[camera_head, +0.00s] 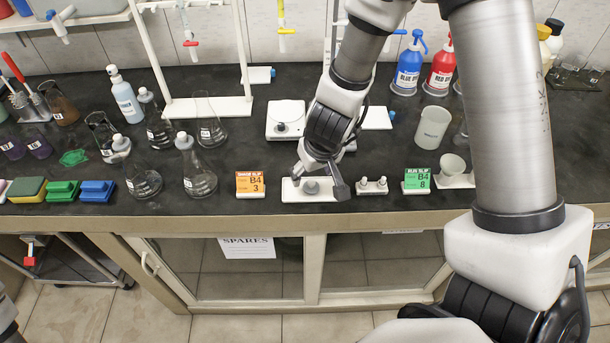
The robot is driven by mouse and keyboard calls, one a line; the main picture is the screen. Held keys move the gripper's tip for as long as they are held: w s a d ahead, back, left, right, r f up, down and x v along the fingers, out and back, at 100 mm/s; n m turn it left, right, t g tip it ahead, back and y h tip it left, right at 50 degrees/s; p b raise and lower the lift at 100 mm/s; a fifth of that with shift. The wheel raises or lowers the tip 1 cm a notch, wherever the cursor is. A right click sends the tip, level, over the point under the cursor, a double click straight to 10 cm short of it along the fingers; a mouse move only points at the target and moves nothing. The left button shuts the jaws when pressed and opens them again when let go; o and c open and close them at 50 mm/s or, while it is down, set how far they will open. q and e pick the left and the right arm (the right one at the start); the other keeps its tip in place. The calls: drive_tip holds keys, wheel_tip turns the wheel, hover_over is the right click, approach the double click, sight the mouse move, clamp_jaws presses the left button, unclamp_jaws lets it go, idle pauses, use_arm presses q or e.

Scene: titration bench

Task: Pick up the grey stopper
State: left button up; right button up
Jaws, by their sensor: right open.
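The grey stopper (311,187) sits on a small white tray (291,194) near the front edge of the bench. My right gripper (319,181) is open and low over the tray, with one finger to the left of the stopper and the other to its right. The stopper shows between the fingers. I cannot tell whether either finger touches it. My left gripper is not in view.
An orange card (250,184) stands left of the tray. A white holder with small pale pieces (372,186) and a green card (417,180) stand to the right. Glass flasks (199,178) stand at left. A white balance (286,119) stands behind the tray.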

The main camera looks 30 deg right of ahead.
sight(312, 182)
drive_tip(key=shift+s+f+b, duration=0.25)
drive_tip(key=shift+f+b, duration=0.05)
drive_tip(key=shift+f, duration=0.25)
drive_tip(key=x, duration=0.1)
drive_tip(key=b+x, duration=0.1)
drive_tip(key=x, duration=0.1)
drive_tip(key=b+x, duration=0.1)
drive_tip(key=shift+w+d+f, duration=0.25)
drive_tip(key=shift+w, duration=0.25)
drive_tip(key=shift+r, duration=0.2)
drive_tip(key=shift+s+r, duration=0.15)
drive_tip(key=shift+s, duration=0.15)
drive_tip(key=c, duration=0.9)
drive_tip(key=shift+c, duration=0.2)
